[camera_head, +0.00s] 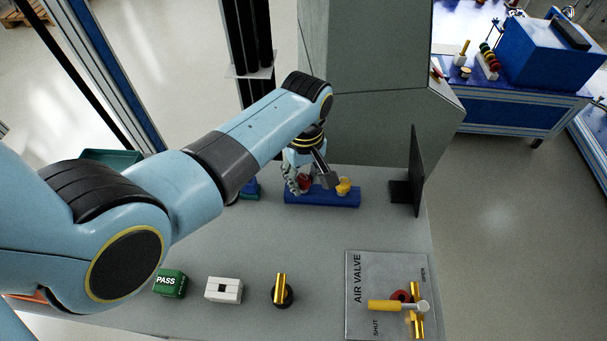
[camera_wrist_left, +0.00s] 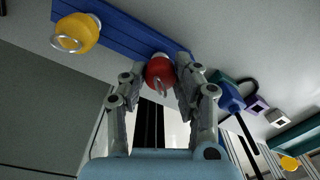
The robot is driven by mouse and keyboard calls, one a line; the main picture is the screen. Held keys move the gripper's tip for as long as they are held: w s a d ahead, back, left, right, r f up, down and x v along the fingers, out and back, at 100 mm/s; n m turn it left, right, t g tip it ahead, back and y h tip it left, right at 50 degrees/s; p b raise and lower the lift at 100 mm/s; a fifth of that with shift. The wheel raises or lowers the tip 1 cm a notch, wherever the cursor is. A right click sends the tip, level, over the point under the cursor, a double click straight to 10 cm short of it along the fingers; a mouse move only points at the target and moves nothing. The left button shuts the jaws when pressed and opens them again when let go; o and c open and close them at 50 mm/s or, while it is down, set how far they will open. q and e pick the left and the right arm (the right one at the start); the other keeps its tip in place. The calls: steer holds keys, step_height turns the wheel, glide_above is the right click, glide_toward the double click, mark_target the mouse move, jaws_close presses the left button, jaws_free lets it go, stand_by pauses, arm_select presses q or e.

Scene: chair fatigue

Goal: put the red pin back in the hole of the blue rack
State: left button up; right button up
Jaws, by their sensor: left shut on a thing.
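The blue rack (camera_head: 320,199) lies on the grey table below my left gripper. It also crosses the top of the left wrist view (camera_wrist_left: 122,38). My left gripper (camera_head: 303,186) is shut on the red pin (camera_wrist_left: 159,70), which has a metal ring on its near end. The red pin (camera_head: 305,181) shows partly between the fingers in the head view, over the left part of the rack. I cannot tell how far it sits in a hole. A yellow pin (camera_head: 343,187) stands at the right part of the rack; in the wrist view it is at upper left (camera_wrist_left: 77,33).
A black upright panel (camera_head: 416,168) stands right of the rack. In front are a green PASS block (camera_head: 170,284), a white block (camera_head: 223,290), a brass piece on a black base (camera_head: 281,291) and the air valve plate (camera_head: 363,318). The table between is clear.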

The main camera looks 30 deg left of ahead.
mark_target(304, 178)
arm_select(q)
steer(key=o, duration=1.1)
steer(key=shift+o, duration=0.2)
step_height(304, 178, up, 12)
steer(key=shift+f, duration=0.1)
